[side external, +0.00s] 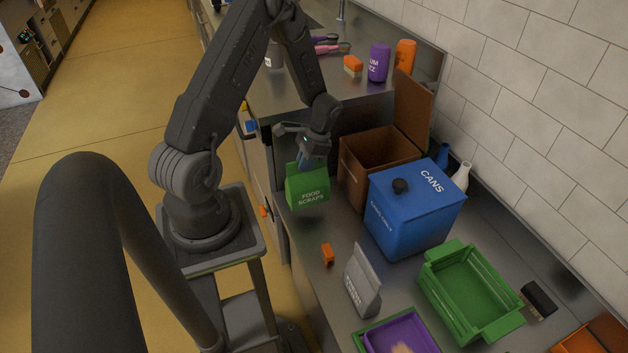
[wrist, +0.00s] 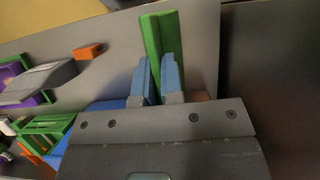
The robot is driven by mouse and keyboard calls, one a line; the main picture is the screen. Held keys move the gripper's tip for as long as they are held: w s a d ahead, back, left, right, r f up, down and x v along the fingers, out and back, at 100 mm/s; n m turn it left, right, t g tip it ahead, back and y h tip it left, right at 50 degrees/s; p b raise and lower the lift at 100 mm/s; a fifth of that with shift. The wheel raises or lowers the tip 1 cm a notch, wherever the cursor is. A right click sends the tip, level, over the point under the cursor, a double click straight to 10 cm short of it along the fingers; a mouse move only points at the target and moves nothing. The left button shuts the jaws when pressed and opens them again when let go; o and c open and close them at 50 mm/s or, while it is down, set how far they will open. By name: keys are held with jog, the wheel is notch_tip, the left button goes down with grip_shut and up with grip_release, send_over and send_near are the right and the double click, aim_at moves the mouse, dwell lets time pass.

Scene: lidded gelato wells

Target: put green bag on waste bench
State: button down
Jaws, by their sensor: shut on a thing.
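The green bag (side external: 307,189), labelled "FOOD SCRAPS", hangs in my gripper (side external: 314,161) in the side view. My gripper is shut on its top, and the bag appears held above the steel bench (side external: 308,256), near the bench's left edge. In the wrist view my gripper's blue fingertips (wrist: 161,76) close on both sides of the green bag (wrist: 163,38), which shows edge-on. Whether the bag's bottom touches the bench is hard to tell.
An open brown bin (side external: 365,172) and a blue "CANS" bin (side external: 410,212) stand right of the bag. A grey bag (side external: 361,282), an orange block (side external: 328,254), a green crate (side external: 470,293) and a purple tray (side external: 398,337) are nearer the camera. Bare bench lies below the bag.

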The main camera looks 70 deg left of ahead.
aim_at(314, 175)
jog(key=shift+w+d+f, duration=0.25)
jog(key=shift+w+f, duration=0.15)
jog(key=shift+w, duration=0.15)
jog(key=shift+w+d+f, duration=0.25)
jog(key=shift+w+f, duration=0.15)
jog(key=shift+w, duration=0.1)
jog(key=shift+f, duration=2)
jog(key=c, duration=1.3)
grip_release()
jog(key=shift+o, duration=0.2)
